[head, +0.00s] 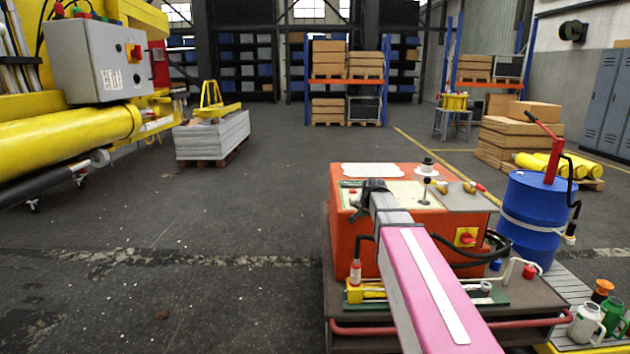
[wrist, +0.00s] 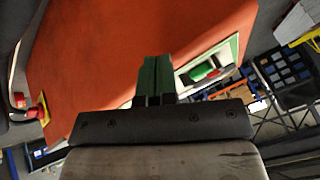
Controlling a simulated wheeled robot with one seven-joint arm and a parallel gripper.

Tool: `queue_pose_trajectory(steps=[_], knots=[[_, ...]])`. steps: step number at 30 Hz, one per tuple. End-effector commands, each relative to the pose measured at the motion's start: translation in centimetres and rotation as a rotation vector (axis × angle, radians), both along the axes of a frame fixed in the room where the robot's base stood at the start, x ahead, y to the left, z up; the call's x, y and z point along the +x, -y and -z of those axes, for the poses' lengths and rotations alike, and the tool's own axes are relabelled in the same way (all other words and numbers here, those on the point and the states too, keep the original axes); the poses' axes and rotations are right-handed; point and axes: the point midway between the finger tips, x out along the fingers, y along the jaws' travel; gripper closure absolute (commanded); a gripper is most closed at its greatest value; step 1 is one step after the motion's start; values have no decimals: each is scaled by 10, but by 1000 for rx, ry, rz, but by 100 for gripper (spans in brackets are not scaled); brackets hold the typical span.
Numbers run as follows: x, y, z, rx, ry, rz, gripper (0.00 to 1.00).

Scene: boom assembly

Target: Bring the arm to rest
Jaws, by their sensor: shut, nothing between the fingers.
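My arm, with a pink link (head: 425,280) and a grey link beyond it, reaches forward over the front of an orange control box (head: 345,235). My gripper shows in the wrist view (wrist: 155,75) as two green fingers closed together with nothing between them. In that view the fingers are in front of the box's orange face (wrist: 110,50), beside a pale recess with a green and red part (wrist: 205,72). I cannot tell whether they touch the box. In the head view the dark wrist end is at the box's top left, and the fingers are hidden.
The box stands on a cart with a red rail (head: 370,330). A blue drum (head: 535,220) with a red hand pump stands to its right, near jugs (head: 587,323). A grey stack (head: 212,137) and yellow machinery (head: 75,140) are at left.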

Motion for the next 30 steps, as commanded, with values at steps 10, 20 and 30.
queue_pose_trajectory(steps=[10, 20, 30], knots=[[-141, -3, 119, -136, -274, -220, 100], [-274, -3, 191, -216, -524, -456, 100], [-298, -2, 202, -226, -573, -507, 100]])
